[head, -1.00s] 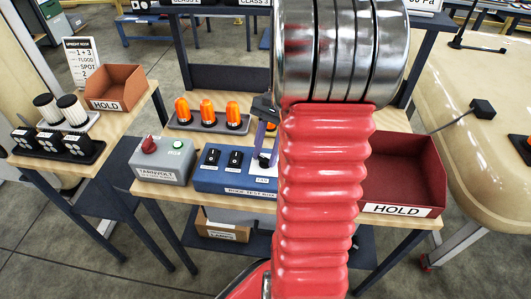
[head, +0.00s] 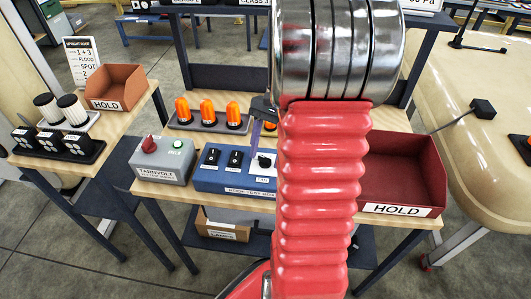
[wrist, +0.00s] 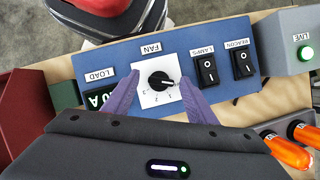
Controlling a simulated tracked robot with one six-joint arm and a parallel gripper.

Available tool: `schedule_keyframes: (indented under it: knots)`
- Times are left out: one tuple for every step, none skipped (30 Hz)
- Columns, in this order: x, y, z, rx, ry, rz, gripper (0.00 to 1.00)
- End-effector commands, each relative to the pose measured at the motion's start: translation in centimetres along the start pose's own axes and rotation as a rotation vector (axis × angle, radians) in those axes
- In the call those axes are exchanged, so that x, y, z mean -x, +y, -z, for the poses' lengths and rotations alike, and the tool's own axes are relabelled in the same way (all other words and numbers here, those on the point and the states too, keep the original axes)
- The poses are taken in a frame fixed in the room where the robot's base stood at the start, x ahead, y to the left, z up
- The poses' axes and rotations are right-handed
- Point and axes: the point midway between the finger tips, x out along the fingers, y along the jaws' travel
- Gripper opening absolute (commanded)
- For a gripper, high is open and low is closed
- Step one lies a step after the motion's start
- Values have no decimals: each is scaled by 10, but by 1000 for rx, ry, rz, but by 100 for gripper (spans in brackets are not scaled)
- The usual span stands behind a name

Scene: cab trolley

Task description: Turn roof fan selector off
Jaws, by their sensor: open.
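The roof fan selector (wrist: 160,81) is a round black knob on a white plate under the FAN label, on the blue panel (wrist: 100,62). In the wrist view its white pointer mark lies toward the right; the dial figures beside it are small. In the head view the knob (head: 264,161) shows just left of my red arm sleeve. My gripper (wrist: 158,84) is open, with purple fingers on either side of the knob in the wrist view and nothing between them in contact. In the head view the gripper sits above the knob, partly hidden by my arm.
Black rocker switches for LAMPS (wrist: 208,67) and BEACON (wrist: 242,60) sit beside the knob, and a LOAD display (wrist: 100,98) on its other side. A grey box with a green LIVE light (wrist: 304,53), orange beacons (head: 207,112) and a red HOLD bin (head: 405,180) stand close by.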

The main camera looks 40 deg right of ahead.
Motion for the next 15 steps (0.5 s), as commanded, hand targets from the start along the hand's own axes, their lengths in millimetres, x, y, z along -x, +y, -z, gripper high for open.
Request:
schedule_keyframes:
  knots:
    - [0, 0, 0, 0, 0, 1, 52]
    - [0, 0, 0, 0, 0, 1, 52]
    - [0, 0, 0, 0, 1, 1, 52]
    - [0, 0, 0, 0, 1, 1, 52]
    - [1, -1, 0, 0, 1, 2, 52]
    - [1, -1, 0, 0, 1, 2, 52]
    - [2, -1, 0, 0, 1, 2, 52]
    - [3, -1, 0, 0, 2, 2, 52]
    - [5, -1, 0, 0, 2, 3, 52]
    - [8, -1, 0, 0, 2, 3, 52]
    - [10, -1, 0, 0, 2, 3, 52]
    - [14, -1, 0, 0, 3, 3, 52]
    - [18, -1, 1, 0, 4, 3, 52]
    - [22, -1, 1, 0, 4, 3, 52]
    - [28, -1, 0, 0, 3, 3, 52]
